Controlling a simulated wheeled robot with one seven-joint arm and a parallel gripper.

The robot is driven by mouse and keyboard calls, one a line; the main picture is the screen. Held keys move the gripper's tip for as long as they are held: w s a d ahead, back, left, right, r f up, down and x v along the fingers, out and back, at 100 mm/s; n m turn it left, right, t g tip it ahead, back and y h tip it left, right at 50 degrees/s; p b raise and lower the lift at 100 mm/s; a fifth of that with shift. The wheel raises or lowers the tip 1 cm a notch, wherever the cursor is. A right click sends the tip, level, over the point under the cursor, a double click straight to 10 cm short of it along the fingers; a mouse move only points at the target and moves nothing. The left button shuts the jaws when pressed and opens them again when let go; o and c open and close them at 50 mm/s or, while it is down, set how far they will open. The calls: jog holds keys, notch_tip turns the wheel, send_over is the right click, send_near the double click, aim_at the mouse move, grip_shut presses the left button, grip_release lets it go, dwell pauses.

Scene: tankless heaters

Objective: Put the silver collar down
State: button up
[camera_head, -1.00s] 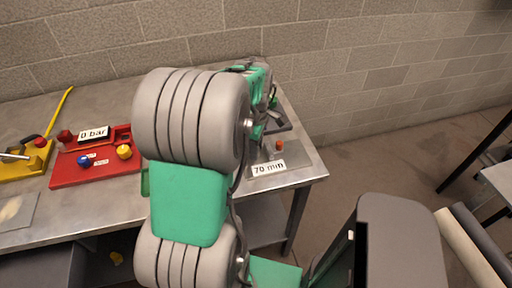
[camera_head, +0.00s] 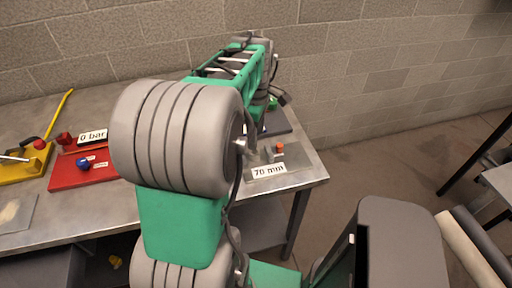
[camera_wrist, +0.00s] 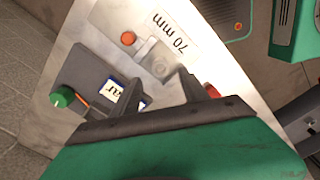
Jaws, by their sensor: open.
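In the wrist view a small silver-grey piece with a round mark (camera_wrist: 159,66) sits on the pale metal plate beside the "70 mm" label (camera_wrist: 171,34); it looks like the silver collar, but its shape is hard to make out. My gripper (camera_wrist: 158,98) is open, its two dark fingers spread apart just short of this piece, with nothing seen between them. In the head view the label (camera_head: 268,171) lies near the table's right front corner, and my arm hides the gripper's fingertips.
An orange knob (camera_wrist: 128,38) stands close to the silver piece. A dark plate with a green knob (camera_wrist: 62,97) and a partly hidden label lies beside my left finger. A red part (camera_wrist: 212,90) shows by the right finger. A red tray (camera_head: 70,172) is farther left. A block wall stands behind.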

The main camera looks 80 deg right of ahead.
notch_tip(320, 180, up, 5)
jog(key=w+a+f+t+h, duration=0.1)
jog(key=w+a, duration=0.7)
jog(key=w, duration=0.3)
jog(key=w+a, duration=0.8)
jog(key=w, duration=0.2)
jog(key=w+a+f+t, duration=0.1)
jog(key=w+a+f, duration=0.1)
jog(key=a, duration=1)
jog(key=w+a+f+t+y, duration=0.1)
jog(key=w+a+f, duration=0.1)
jog(key=a, duration=1.1)
jog(key=shift+w+a+n, duration=0.25)
jog(key=shift+n, duration=0.15)
